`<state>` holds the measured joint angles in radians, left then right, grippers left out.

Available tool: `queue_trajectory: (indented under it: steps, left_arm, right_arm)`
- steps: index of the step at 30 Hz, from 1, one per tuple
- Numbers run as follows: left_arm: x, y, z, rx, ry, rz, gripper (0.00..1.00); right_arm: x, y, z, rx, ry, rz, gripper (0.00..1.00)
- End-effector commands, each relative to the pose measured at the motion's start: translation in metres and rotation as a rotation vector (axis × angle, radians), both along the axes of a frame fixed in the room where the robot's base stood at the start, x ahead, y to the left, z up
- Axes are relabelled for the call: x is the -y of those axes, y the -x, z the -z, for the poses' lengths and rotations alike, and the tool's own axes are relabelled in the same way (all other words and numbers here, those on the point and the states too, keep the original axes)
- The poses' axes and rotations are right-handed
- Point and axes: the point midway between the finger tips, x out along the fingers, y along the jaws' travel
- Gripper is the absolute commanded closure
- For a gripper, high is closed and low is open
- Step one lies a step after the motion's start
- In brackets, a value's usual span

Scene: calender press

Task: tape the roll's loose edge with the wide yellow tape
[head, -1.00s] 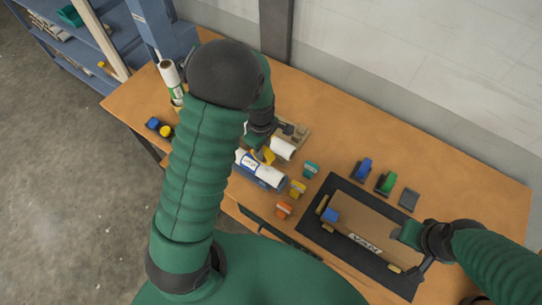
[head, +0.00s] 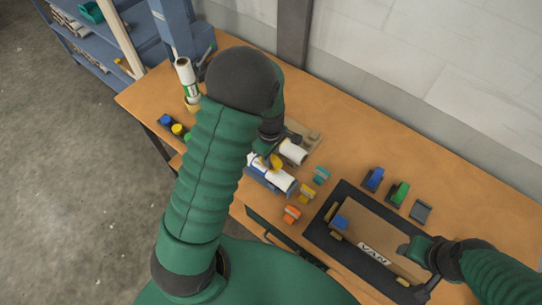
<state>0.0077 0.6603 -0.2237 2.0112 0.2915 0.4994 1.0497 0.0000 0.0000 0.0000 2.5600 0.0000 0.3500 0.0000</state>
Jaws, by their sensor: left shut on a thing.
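A white roll (head: 274,178) with a blue marking lies in a blue holder on the table, partly hidden by my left arm. My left gripper (head: 270,153) is right above the roll and shut on a yellow piece of tape (head: 275,162). The tape is at the roll's upper side; I cannot tell whether it touches. The roll's loose edge is too small to make out. My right gripper (head: 410,250) is over the right part of a dark-framed mat, beside a strip lettered VAN (head: 375,254); its finger opening is unclear.
A second white roll (head: 293,151) lies behind. Teal (head: 321,175), yellow (head: 307,193) and orange (head: 292,214) small pieces stand right of the roll. Blue (head: 373,179) and green (head: 398,193) blocks stand behind the dark mat (head: 325,236). A white roll stands upright (head: 186,76) at the back left.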

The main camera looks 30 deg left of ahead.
Motion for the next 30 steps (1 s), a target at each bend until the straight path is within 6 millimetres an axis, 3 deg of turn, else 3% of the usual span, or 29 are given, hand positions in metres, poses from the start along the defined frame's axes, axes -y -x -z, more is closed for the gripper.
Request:
queue_trajectory:
  steps: [30]
  left_arm:
    - [0.012, 0.002, 0.003, 0.0, 0.0, 0.0, 1.0]
  right_arm:
    - [0.0, 0.0, -0.004, 0.0, 0.0, 0.0, 0.49]
